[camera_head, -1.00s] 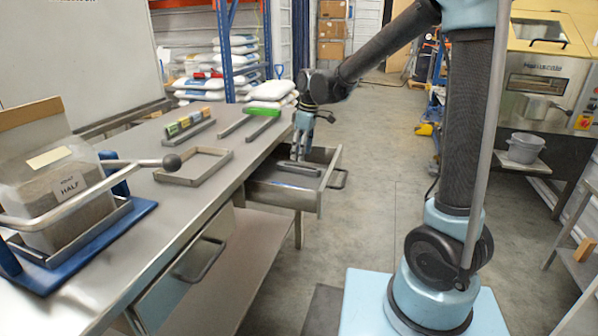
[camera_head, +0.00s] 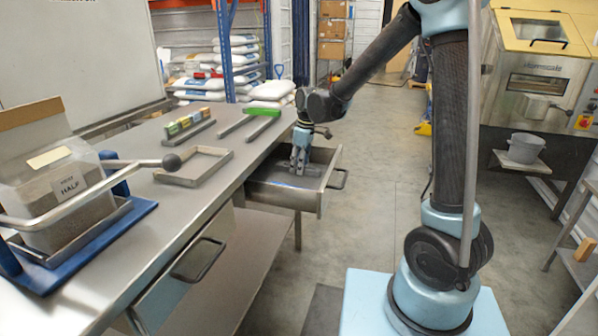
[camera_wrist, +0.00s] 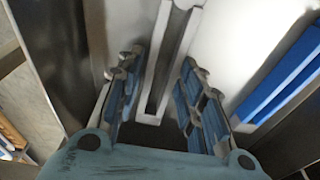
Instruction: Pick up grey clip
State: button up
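The grey clip (camera_wrist: 165,62) is a long, narrow, channel-shaped piece lying in the open drawer (camera_head: 309,202). In the wrist view it runs from the top centre down between my fingers. My gripper (camera_wrist: 160,68) is open, with one blue-padded finger on each side of the clip. Gaps show between the fingers and the clip, and I cannot tell how far the tips are above the drawer floor. In the head view my gripper (camera_head: 299,168) points down into the drawer, and the clip is hard to make out there.
A long blue piece (camera_wrist: 283,85) lies in the drawer to the right of my gripper. Drawer walls (camera_wrist: 62,60) stand close on the left. The worktop (camera_head: 150,215) holds a grey frame (camera_head: 194,166), a rack of coloured blocks (camera_head: 188,125) and a green-topped bar (camera_head: 262,111).

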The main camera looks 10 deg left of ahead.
jog(key=c, duration=0.4)
